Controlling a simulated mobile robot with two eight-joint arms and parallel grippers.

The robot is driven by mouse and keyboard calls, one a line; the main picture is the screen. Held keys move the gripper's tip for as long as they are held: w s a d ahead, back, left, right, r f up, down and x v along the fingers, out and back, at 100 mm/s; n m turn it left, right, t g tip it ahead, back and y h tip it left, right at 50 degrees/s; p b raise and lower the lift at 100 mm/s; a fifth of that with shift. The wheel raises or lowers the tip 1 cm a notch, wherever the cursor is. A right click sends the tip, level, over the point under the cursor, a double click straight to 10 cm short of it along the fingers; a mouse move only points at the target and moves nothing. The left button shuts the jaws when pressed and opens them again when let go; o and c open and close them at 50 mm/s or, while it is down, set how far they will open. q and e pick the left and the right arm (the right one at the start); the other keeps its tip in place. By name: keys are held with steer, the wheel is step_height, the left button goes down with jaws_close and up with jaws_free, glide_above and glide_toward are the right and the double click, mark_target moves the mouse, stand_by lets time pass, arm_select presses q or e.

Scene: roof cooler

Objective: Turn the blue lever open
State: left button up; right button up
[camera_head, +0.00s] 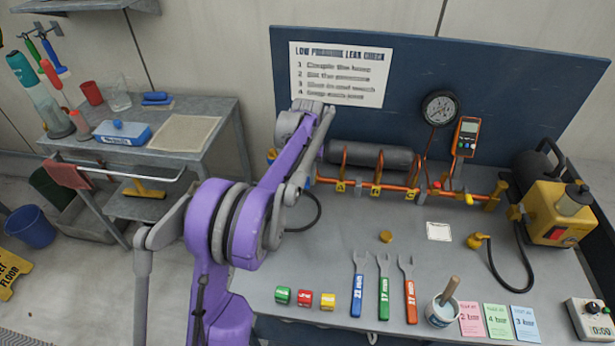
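My arm covers most of that end, so the lever's full shape and angle are hidden. My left arm comes in from the lower left and bends over the back left of the bench. Its grey end, with the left gripper (291,192), points down in front of the pipe's left end. The fingertips are not clear, and I cannot tell whether they touch anything. My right gripper is not in view.
The bench (350,240) holds several wrenches, coloured blocks, a cup (442,311), cards and a yellow pump (558,211). A gauge (440,107) and meter (466,137) stand at the back by the blue panel (330,40). A side table (190,155) is at left.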

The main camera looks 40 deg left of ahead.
arm_select(q)
jaws_close()
stand_by(0.9)
